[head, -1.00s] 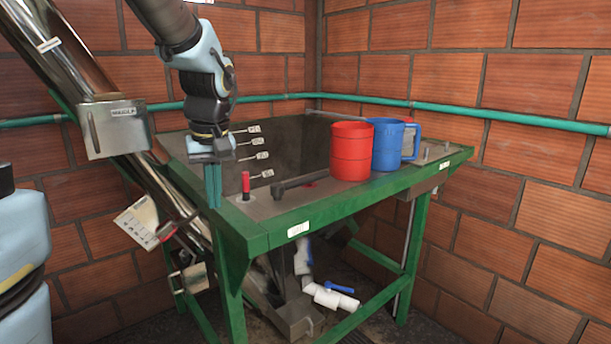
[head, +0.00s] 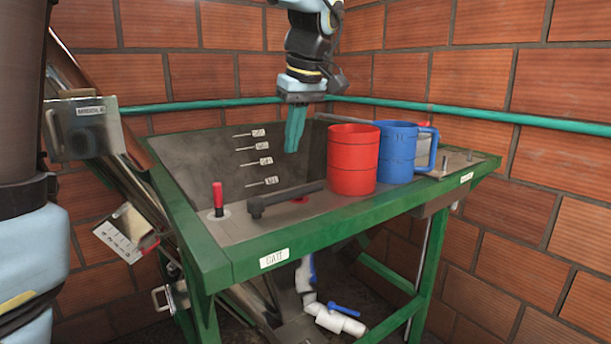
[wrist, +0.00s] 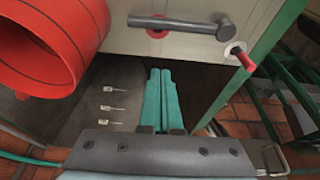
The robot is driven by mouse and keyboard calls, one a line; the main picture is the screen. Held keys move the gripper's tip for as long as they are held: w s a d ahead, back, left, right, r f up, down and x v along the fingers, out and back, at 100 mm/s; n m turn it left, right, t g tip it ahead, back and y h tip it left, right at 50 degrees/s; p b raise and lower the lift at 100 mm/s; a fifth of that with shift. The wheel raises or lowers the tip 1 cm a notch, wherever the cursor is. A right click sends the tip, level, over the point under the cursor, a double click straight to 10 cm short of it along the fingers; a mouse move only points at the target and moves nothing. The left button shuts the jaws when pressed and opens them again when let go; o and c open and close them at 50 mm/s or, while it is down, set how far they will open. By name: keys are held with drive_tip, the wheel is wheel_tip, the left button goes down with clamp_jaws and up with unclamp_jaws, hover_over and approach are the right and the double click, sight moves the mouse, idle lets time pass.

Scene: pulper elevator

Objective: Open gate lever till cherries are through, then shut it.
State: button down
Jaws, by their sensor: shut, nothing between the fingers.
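My gripper (head: 293,148) points down over the green-framed tank (head: 212,255), behind the dark lever and left of the red mug. Its teal fingers are shut and empty; they also show in the wrist view (wrist: 160,72). The dark grey lever (head: 288,197) lies flat on the front ledge; the wrist view shows it (wrist: 185,24) ahead of the fingertips, apart from them. A white label, seemingly reading GATE (head: 274,258), is on the front rim. A red-handled peg (head: 218,197) stands upright left of the lever. I see no cherries; the tank's bottom is hidden.
A red mug (head: 353,160) and a blue mug (head: 398,152) stand on the ledge right of the lever. Level tags (head: 262,161) mark the tank's inner wall. A metal chute with a box (head: 85,128) is at left. White pipes (head: 330,318) run below.

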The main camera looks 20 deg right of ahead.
sight(289, 195)
drive_tip(key=p+x, duration=0.1)
drive_tip(key=x, duration=0.2)
drive_tip(key=p+x, duration=0.1)
drive_tip(key=x, duration=0.6)
drive_tip(key=shift+d+p, duration=0.35)
drive_tip(key=shift+p, duration=0.05)
drive_tip(key=s, duration=0.1)
drive_tip(key=p, duration=0.1)
drive_tip(key=s+r, duration=0.1)
drive_tip(key=shift+s+d+r, duration=0.1)
drive_tip(key=shift+s+d, duration=0.2)
drive_tip(key=shift+s, duration=0.05)
drive_tip(key=shift+s+d+p, duration=0.1)
drive_tip(key=shift+s+p, duration=0.25)
drive_tip(key=shift+s, duration=0.2)
